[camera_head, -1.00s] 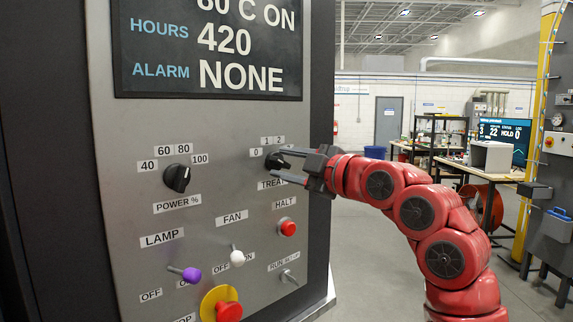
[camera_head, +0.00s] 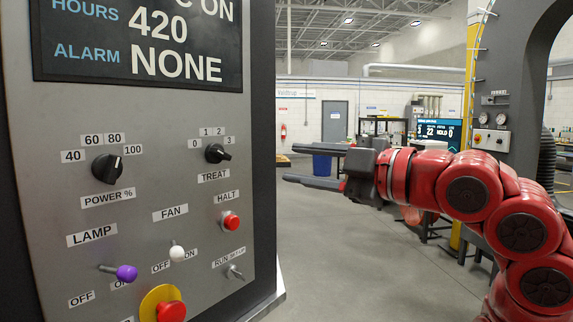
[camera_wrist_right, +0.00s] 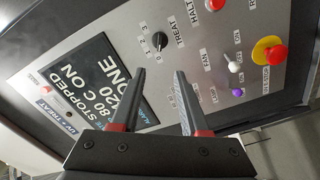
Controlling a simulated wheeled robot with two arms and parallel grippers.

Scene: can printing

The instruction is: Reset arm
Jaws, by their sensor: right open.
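My right gripper (camera_head: 288,163) is open and empty in the head view, in free air to the right of the control panel (camera_head: 120,215). Its arm comes in from the right. In the wrist view its two fingers (camera_wrist_right: 159,74) are spread apart with nothing between them. The black TREAT knob (camera_head: 217,153) stands apart from the fingers, and its pointer is to the right, on the side of the 3 label. It also shows in the wrist view (camera_wrist_right: 159,41). My left gripper is not in view.
The panel carries the POWER knob (camera_head: 107,168), red HALT button (camera_head: 229,221), white FAN switch (camera_head: 177,252), purple LAMP switch (camera_head: 126,272) and a red button on yellow (camera_head: 171,311). The display (camera_head: 140,40) reads ALARM NONE. Open floor (camera_head: 350,255) lies right of the panel.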

